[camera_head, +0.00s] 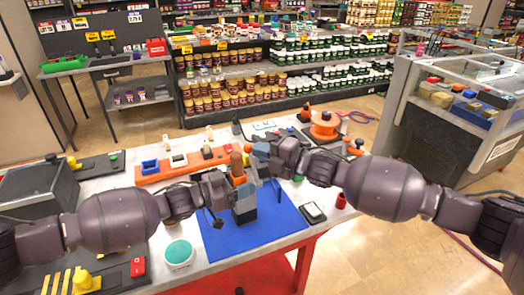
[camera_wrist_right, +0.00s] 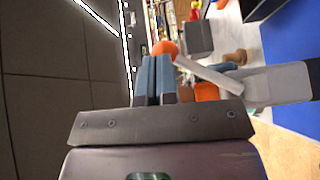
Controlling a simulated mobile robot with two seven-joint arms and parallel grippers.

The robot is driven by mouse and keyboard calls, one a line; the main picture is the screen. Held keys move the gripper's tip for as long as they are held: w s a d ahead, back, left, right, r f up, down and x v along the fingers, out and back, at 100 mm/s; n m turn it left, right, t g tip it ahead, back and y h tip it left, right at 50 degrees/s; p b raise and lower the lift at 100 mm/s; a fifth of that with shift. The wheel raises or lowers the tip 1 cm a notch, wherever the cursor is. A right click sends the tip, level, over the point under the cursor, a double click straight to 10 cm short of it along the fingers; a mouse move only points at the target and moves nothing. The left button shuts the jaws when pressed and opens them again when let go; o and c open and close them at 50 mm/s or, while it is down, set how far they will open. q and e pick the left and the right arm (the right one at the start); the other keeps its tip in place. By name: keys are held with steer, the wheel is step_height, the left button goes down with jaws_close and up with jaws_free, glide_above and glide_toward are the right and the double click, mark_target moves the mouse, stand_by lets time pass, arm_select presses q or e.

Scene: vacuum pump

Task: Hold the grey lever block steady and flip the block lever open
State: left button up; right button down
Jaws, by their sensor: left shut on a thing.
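The grey lever block (camera_head: 244,214) stands on the blue mat, partly hidden by my grippers in the head view. In the right wrist view a light grey body (camera_wrist_right: 280,85) with a pale bar (camera_wrist_right: 210,75) slanting from it appears to be the block and its lever. My left gripper (camera_head: 236,188) is shut on the block near its upper part. My right gripper (camera_head: 262,158) is above and right of it. Its fingers (camera_wrist_right: 155,80) look close together beside the bar, with nothing clearly seen between them. Whether they touch the bar cannot be told.
The blue mat (camera_head: 270,229) lies on the white table. An orange tray (camera_head: 190,167) stands behind, an orange round device (camera_head: 323,126) at the back right, and a teal-topped jar (camera_head: 179,254) at the front left. Free mat shows around the block.

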steer(key=r+v, duration=0.2)
steer(key=v, duration=1.2)
steer(key=shift+a, duration=0.1)
arm_select(q)
steer(key=o, duration=1.2)
steer(key=shift+c, duration=0.2)
arm_select(e)
steer(key=shift+w, duration=0.1)
arm_select(q)
steer(key=shift+a, duration=0.1)
